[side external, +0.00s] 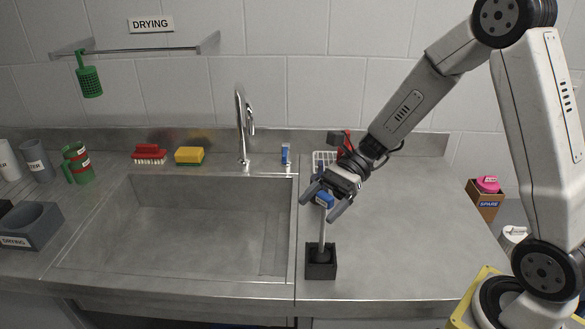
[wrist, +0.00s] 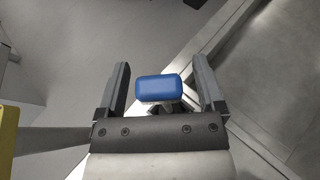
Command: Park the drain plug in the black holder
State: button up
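The drain plug stands about upright in the black holder (side external: 321,272), its grey rod (side external: 322,236) rising from it and its blue handle (side external: 324,199) on top. The plug's lower end is hidden inside the holder. My gripper (side external: 316,212) is open at the height of the handle, with one finger on either side. In the wrist view the blue handle (wrist: 158,88) lies between the two fingers of my gripper (wrist: 160,64), with a gap on each side.
The sink (side external: 190,225) is empty, left of the holder. A faucet (side external: 243,130), red brush (side external: 149,153) and yellow sponge (side external: 189,155) line the back. A white rack (side external: 325,157) is behind my gripper. Counter right of the holder is clear. A spare box (side external: 487,205) is far right.

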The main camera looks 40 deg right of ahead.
jog(key=shift+r, duration=0.15)
jog(key=v, duration=1.2)
dwell(0.7)
jog(key=s+a+f+n+t+h, duration=0.2)
jog(key=s+f+n+h, duration=0.5)
jog(key=n+h, duration=0.6)
notch_tip(320, 180, down, 3)
jog(key=a+n, duration=0.1)
jog(key=n, duration=0.4)
jog(key=shift+s+a+t, duration=0.25)
jog(key=shift+a+t, duration=0.05)
jog(key=shift+a, duration=0.05)
